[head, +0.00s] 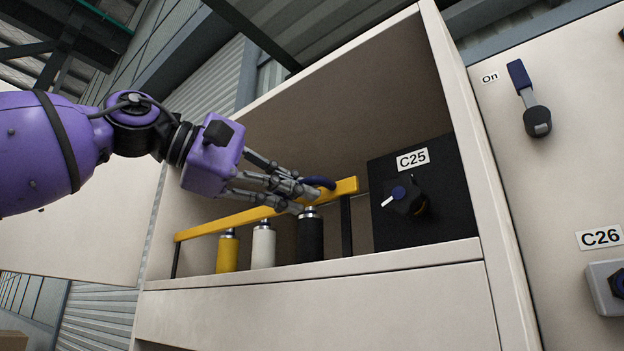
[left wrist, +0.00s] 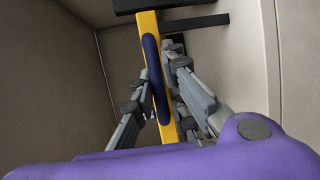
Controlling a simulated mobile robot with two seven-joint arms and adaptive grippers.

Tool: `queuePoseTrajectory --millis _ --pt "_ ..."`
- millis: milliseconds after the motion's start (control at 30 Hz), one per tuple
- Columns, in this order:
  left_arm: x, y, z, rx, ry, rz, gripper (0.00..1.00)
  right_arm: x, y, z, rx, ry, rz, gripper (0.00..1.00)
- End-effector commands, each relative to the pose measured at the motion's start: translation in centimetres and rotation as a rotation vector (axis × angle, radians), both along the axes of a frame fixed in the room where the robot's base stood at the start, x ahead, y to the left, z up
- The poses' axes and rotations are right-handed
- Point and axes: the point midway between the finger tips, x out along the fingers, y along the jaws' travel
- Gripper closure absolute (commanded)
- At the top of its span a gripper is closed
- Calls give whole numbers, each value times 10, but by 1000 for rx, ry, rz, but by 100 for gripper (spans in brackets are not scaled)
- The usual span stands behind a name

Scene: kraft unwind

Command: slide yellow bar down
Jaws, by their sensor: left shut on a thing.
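The yellow bar (head: 225,225) spans the cabinet opening in the head view, above a yellow, a white and a black cylinder. A dark blue handle (head: 320,182) sits on the bar toward its right end. My left gripper (head: 305,195) is at this handle, with its fingers shut around it. In the left wrist view the bar (left wrist: 175,95) runs up the middle, with the blue handle (left wrist: 153,70) along it and the fingers of my left gripper (left wrist: 165,100) on both sides. The fingers partly hide the handle in the head view. My right gripper is not in view.
The yellow cylinder (head: 228,253), white cylinder (head: 263,246) and black cylinder (head: 310,238) stand on the shelf beneath the bar. A black box labelled C25 (head: 440,200) with a knob stands to the right. A lever (head: 528,97) marked On is on the right panel.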

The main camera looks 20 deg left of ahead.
Motion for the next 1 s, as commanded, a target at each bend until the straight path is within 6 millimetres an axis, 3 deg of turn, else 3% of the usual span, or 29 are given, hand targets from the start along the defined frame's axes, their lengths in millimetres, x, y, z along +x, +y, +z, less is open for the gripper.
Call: queuePoseTrajectory --millis 100,300,700,733,833,1000 --pt "4 4 -38 7 8 -7 100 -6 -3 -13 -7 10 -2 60" --pt "2 3 -69 9 4 -8 100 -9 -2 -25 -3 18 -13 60" --pt "-1 4 -68 5 -9 -3 100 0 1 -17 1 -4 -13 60" --pt "-1 4 -68 4 -8 -2 84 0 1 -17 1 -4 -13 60" --pt "-1 4 -68 4 -7 -2 71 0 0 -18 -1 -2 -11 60" --pt "0 4 -69 3 -2 -3 71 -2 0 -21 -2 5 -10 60"
